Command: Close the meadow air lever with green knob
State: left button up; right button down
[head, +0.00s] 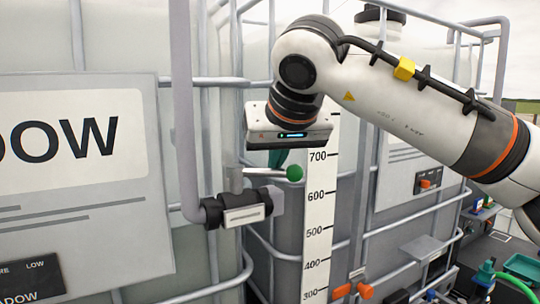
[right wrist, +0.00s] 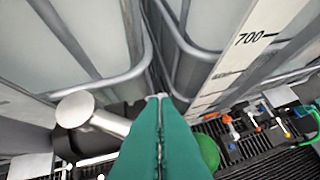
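The lever with the green knob (head: 294,173) sticks out to the right from a stem on the dark valve body (head: 240,208), beside the sign ending in "DOW" (head: 75,138). The lever arm (head: 262,172) lies roughly level. My right gripper (head: 281,158) points down just above the lever, near the knob. In the right wrist view its green fingers (right wrist: 160,110) are pressed together with nothing visible between them. The green knob (right wrist: 208,153) shows right of them and the lever stem (right wrist: 75,108) left; the fingers hide the middle of the lever. Contact cannot be told. My left gripper is out of view.
A vertical grey pipe (head: 183,110) stands left of the lever. Caged totes with metal bars and a level scale (head: 318,210) stand behind. Orange handles (head: 352,290) and green-capped fittings (head: 486,272) are at lower right.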

aim_at(257, 169)
jog(key=shift+s+d, duration=0.25)
jog(key=shift+s, duration=0.3)
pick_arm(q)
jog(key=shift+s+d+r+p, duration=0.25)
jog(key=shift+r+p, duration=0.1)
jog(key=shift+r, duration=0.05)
pick_arm(e)
jog(key=shift+m+h, duration=0.4)
jog(key=shift+m, duration=0.2)
jog(key=shift+s+a, duration=0.85)
jog(key=shift+s, duration=0.2)
jog(key=shift+s+a, duration=0.8)
jog(key=shift+s, duration=0.25)
jog(key=shift+f, duration=0.1)
jog(key=shift+s+a, duration=0.1)
